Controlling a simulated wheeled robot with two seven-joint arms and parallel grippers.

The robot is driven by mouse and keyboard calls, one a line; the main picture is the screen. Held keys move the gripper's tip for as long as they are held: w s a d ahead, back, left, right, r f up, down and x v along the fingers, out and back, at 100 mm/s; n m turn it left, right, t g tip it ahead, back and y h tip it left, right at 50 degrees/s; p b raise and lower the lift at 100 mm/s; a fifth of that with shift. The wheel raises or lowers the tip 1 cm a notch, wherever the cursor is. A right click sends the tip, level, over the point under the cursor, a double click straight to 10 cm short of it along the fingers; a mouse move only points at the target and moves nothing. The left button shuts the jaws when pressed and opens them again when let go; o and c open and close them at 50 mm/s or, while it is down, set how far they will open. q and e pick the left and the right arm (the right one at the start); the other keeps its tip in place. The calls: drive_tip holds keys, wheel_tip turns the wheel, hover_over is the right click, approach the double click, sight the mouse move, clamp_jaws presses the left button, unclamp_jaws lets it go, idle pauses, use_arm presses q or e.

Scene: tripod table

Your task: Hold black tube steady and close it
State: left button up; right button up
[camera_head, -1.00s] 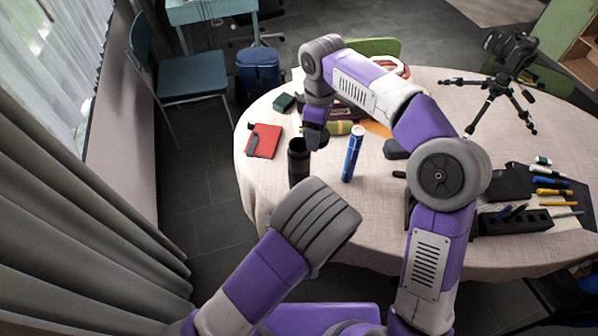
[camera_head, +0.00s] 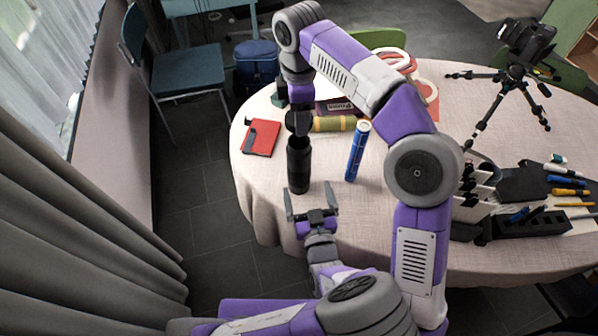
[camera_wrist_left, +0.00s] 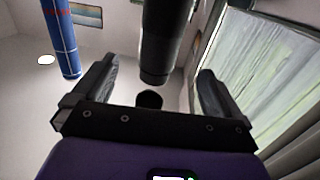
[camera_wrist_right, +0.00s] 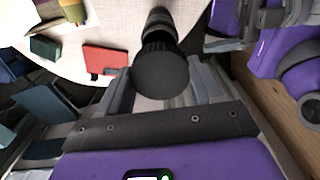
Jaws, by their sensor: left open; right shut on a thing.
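The black tube (camera_head: 298,168) stands upright near the table's left front edge. My right gripper (camera_head: 298,120) is above it, pointing down, shut on the tube's black cap (camera_wrist_right: 160,75). The cap is in line with the tube's top; I cannot tell whether it is seated. The tube also shows behind the cap in the right wrist view (camera_wrist_right: 158,22). My left gripper (camera_head: 312,200) is open and empty, low in front of the tube. In the left wrist view the tube (camera_wrist_left: 165,40) is between and beyond the open fingers, not gripped.
A blue tube (camera_head: 357,150) stands just right of the black tube. A red notebook (camera_head: 260,138) lies to the left, and an olive-yellow cylinder (camera_head: 333,124) lies behind. A tripod with camera (camera_head: 525,50) and a black pen holder (camera_head: 530,224) are at the right.

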sight(299, 158)
use_arm(q)
drive_tip(key=w, duration=0.3)
drive_tip(key=w+a, duration=0.1)
drive_tip(key=w, duration=0.3)
drive_tip(key=w+a, duration=0.1)
drive_tip(key=w, duration=0.3)
drive_tip(key=shift+w+a, duration=0.1)
drive_tip(key=shift+w, duration=0.15)
drive_tip(key=c, duration=1.5)
use_arm(e)
drive_tip(key=shift+f, duration=2.55)
drive_tip(key=shift+f, duration=0.9)
drive_tip(key=shift+f, duration=0.5)
